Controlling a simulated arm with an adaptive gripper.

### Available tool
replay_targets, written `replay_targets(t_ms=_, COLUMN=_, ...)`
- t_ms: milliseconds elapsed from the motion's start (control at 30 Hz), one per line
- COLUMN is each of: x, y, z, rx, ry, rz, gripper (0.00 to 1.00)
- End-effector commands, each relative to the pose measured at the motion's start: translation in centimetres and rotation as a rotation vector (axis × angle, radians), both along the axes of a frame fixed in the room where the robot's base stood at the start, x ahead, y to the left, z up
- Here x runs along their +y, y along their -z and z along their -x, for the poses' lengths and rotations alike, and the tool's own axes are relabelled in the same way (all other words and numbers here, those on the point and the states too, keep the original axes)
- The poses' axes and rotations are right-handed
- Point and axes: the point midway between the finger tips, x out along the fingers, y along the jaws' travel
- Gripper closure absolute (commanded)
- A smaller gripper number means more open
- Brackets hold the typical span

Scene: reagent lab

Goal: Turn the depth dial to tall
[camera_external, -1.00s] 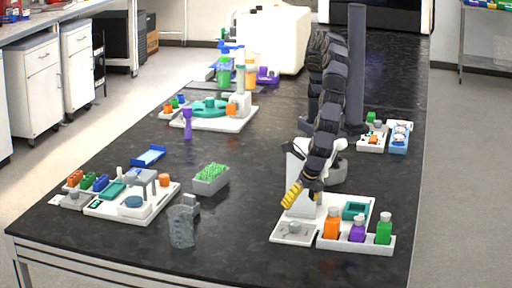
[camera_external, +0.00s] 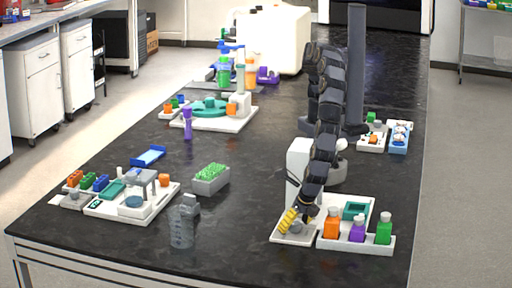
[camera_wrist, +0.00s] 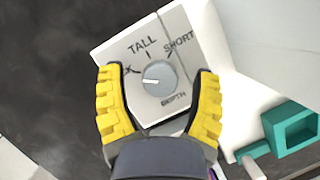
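The depth dial (camera_wrist: 158,80) is a round grey knob on a white panel marked TALL, SHORT and DEPTH in the wrist view. Its pale pointer line lies toward the left side of the knob, away from the TALL mark at the top. In the external view the dial (camera_external: 296,227) sits on the white plate at the front of the right-hand station. My gripper (camera_wrist: 155,85) is open, with one yellow finger on each side of the dial. In the external view my gripper (camera_external: 292,220) is low over that plate.
A white rack (camera_external: 356,247) with orange, purple and green bottles stands right of the dial plate. A teal tray (camera_external: 356,210) lies behind it, and shows at right in the wrist view (camera_wrist: 290,129).

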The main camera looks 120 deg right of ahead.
Motion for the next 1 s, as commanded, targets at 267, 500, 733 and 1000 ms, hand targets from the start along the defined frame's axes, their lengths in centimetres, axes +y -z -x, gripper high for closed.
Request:
replay_targets(t_ms=267, x=0.0, y=0.01, z=0.0, rx=0.0, ry=0.0, rz=0.0, gripper=0.98)
replay_targets(t_ms=500, x=-0.01, y=0.06, z=-0.02, rx=0.001, ry=0.021, rz=-0.001, gripper=0.98)
replay_targets(t_ms=733, x=-0.07, y=0.12, z=-0.01, rx=0.003, ry=0.127, rz=0.0, gripper=0.98)
replay_targets(t_ms=1000, x=-0.02, y=0.16, z=-0.03, rx=0.003, ry=0.357, rz=-0.001, gripper=0.98)
